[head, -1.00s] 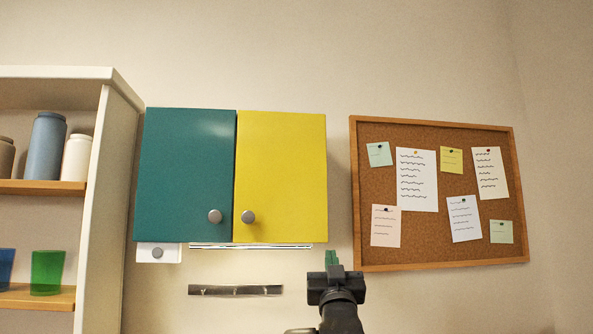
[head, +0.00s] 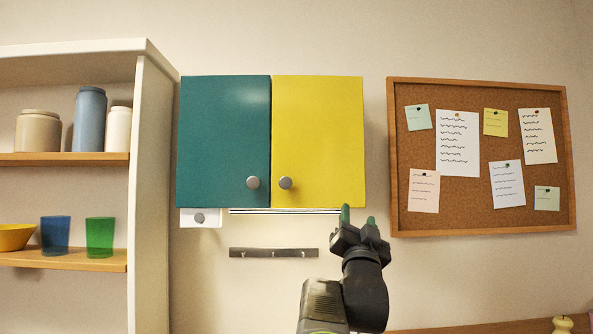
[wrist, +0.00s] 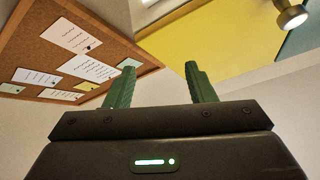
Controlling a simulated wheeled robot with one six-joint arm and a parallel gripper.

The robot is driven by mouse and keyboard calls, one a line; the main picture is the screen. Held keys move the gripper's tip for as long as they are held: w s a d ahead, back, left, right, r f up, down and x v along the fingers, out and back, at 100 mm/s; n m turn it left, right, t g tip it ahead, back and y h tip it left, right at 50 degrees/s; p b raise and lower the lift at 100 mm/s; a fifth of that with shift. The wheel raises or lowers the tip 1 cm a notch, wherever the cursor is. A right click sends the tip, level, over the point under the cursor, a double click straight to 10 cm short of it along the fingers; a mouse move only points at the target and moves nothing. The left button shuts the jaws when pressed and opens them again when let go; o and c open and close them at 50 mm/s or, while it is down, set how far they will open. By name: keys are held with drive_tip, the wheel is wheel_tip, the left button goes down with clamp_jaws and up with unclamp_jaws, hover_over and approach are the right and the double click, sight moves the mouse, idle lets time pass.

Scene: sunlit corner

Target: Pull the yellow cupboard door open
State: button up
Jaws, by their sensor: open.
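The yellow cupboard door (head: 318,140) is shut, level with the teal door (head: 223,140) to its left. Its round grey knob (head: 285,183) sits at its lower left corner. The yellow door (wrist: 205,38) and the knob (wrist: 291,16) show at the upper right there.
A corkboard (head: 485,220) with several pinned notes hangs right of the cupboard. An open shelf unit (head: 148,190) with jars and cups stands at the left. The wall between cupboard and corkboard is bare.

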drive_tip(key=s+a+r+m+g+p, duration=0.1)
drive_tip(key=s+a+m+p, duration=0.2)
drive_tip(key=m, duration=0.5)
drive_tip(key=s+a+r+m, duration=0.1)
drive_tip(key=s+a+m, duration=0.1)
drive_tip(key=a+m, duration=0.45)
drive_tip(key=m+g+y+p, duration=0.1)
drive_tip(key=m+y+p, duration=0.25)
drive_tip(key=m, duration=0.95)
approach(286, 185)
drive_tip(key=shift+y, duration=0.35)
drive_tip(key=p+x, duration=0.2)
drive_tip(key=x, duration=0.7)
drive_tip(key=shift+d+r, duration=0.1)
drive_tip(key=shift+c, duration=0.2)
clamp_jaws()
